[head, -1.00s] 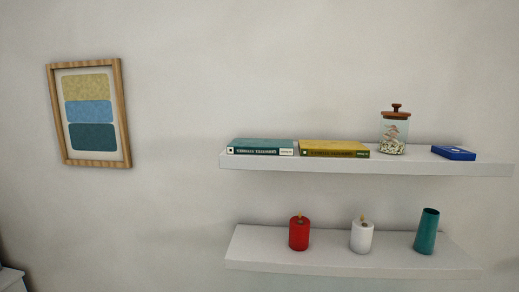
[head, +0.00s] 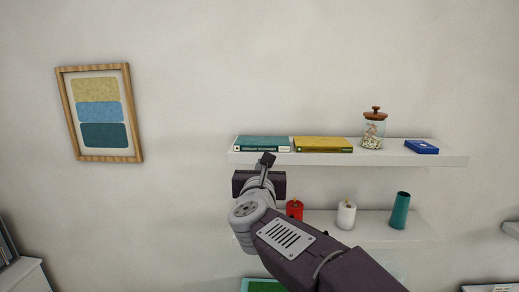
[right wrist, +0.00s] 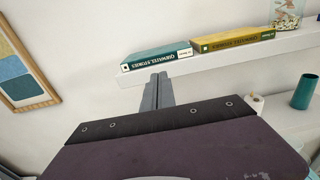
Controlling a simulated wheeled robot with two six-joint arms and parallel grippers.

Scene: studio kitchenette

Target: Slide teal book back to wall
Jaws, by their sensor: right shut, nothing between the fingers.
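The teal book (head: 263,142) lies flat at the left end of the upper white shelf (head: 400,158), spine facing me. It also shows in the right wrist view (right wrist: 157,57), spine close to the shelf's front edge. A yellow book (head: 323,144) lies just right of it. My right gripper (head: 267,159) is shut and empty, fingers pointing up toward the shelf, in front of and just below the teal book's spine. In the right wrist view the fingers (right wrist: 157,90) appear just below the book, seemingly apart from it. My left gripper is out of view.
A glass jar (head: 374,132) and a blue box (head: 421,147) stand further right on the upper shelf. A framed picture (head: 101,113) hangs at left.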

